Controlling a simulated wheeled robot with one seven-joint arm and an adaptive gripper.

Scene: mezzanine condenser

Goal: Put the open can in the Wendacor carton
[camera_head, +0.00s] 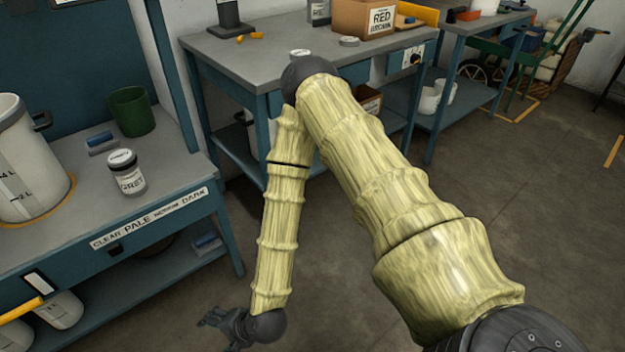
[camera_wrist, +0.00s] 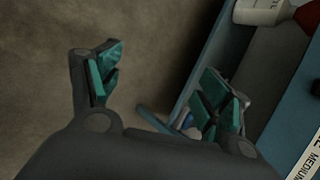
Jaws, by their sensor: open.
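My gripper (camera_head: 212,320) hangs low over the floor, in front of the left bench. In the wrist view my gripper (camera_wrist: 160,88) has its teal-padded fingers apart and nothing between them. A small can marked GREY (camera_head: 128,175) stands upright on the left bench, above and left of the gripper. Another can (camera_head: 319,12) stands on the back bench by a brown carton (camera_head: 358,18) marked RED BROWN. A second carton (camera_head: 368,100) sits on the shelf below, partly hidden. I cannot read Wendacor on either carton, nor tell which can is open.
The left bench (camera_head: 150,215) holds a large white measuring vessel (camera_head: 25,160), a green cup (camera_head: 131,112) and a blue block (camera_head: 101,143). The back bench (camera_head: 255,45) is partly hidden by my arm. Floor (camera_head: 540,220) is clear at right.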

